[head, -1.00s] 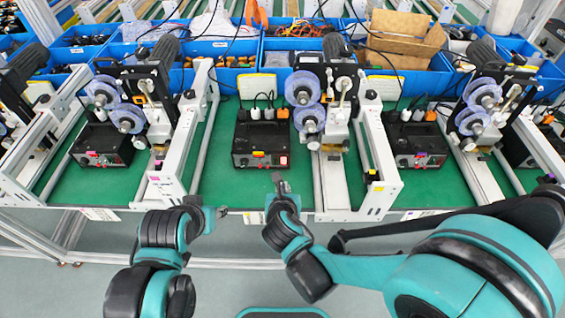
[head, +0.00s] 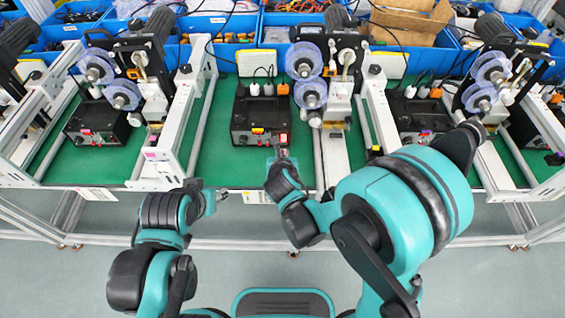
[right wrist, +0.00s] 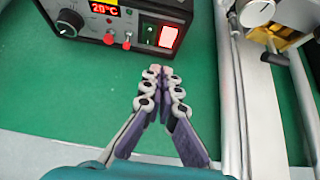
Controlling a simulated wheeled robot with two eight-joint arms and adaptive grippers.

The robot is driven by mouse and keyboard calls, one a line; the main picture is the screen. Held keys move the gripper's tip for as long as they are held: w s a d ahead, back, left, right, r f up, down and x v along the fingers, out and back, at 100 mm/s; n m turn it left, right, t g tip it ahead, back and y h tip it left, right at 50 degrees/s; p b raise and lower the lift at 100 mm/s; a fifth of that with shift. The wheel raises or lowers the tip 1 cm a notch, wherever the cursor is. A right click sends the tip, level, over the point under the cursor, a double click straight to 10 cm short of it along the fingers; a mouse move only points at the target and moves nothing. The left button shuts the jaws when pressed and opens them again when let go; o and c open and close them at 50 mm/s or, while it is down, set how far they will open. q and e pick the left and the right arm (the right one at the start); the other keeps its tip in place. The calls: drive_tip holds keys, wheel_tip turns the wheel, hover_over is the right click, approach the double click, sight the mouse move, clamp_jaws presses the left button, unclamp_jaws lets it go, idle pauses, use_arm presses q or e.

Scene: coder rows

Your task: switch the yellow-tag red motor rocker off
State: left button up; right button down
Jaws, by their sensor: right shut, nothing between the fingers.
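The black control box (head: 262,112) with a yellow tag (head: 257,130) stands on the green bench in the middle of the head view. Its red rocker (head: 284,138) is on the right of the front panel. My right gripper (head: 279,150) is shut and empty just in front of the panel. In the right wrist view its fingertips (right wrist: 157,70) are below the rocker, apparently apart from it. My left gripper (head: 216,198) is low, away from the box; its jaws are too small to read.
Similar control boxes stand at the left (head: 100,122) and right (head: 418,112). White rails (head: 375,115) and reel machines (head: 312,92) flank the middle box. Blue bins (head: 222,55) line the back. Green bench surface (head: 225,168) is clear in front of the box.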

sight(283, 138)
drive_tip(key=w, duration=0.4)
drive_tip(key=shift+r, duration=0.2)
drive_tip(key=shift+w, duration=0.1)
drive_tip(key=shift+r, duration=0.1)
drive_tip(key=shift+w+r, duration=0.2)
drive_tip(key=shift+w, duration=0.2)
drive_tip(key=shift+f, duration=0.1)
drive_tip(key=shift+s, duration=0.1)
drive_tip(key=shift+r+p, duration=0.4)
drive_tip(key=shift+r, duration=0.45)
